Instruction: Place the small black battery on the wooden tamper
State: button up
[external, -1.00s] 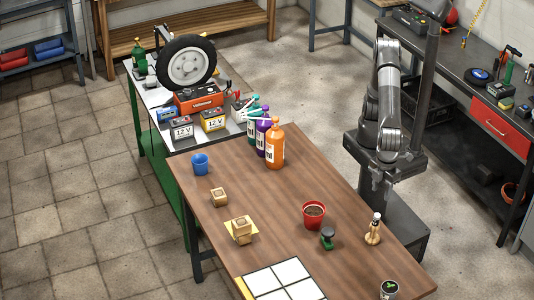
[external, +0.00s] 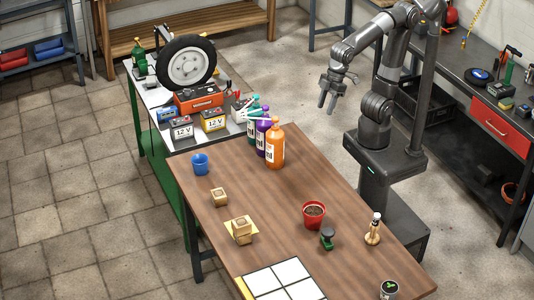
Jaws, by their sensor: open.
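Several 12 V batteries stand on the metal-topped bench. One small battery with a black top and white label (external: 181,129) is at its near left corner, beside a yellow-and-white one (external: 213,121). I cannot tell for sure which thing is the wooden tamper; a pale wooden block piece (external: 241,230) on a yellowish square and a smaller wooden block (external: 219,197) sit on the brown table. My gripper (external: 326,104) is open and empty, pointing down in the air beyond the table's far right side, well apart from batteries and blocks.
Orange, purple and teal bottles (external: 274,147) stand at the table's far end, near the batteries. A blue cup (external: 200,164), red pot (external: 313,215), green-black tool (external: 327,239), brass piece (external: 373,230) and white-panelled mat (external: 281,278) occupy the table. Its middle is clear.

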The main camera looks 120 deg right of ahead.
jog(key=s+d+f+t+h, duration=0.1)
jog(key=s+d+f, duration=0.2)
jog(key=s+d, duration=0.5)
jog(key=shift+d+m+t, duration=0.3)
jog(key=shift+d+t, duration=0.1)
jog(key=shift+d, duration=0.2)
dwell(0.5)
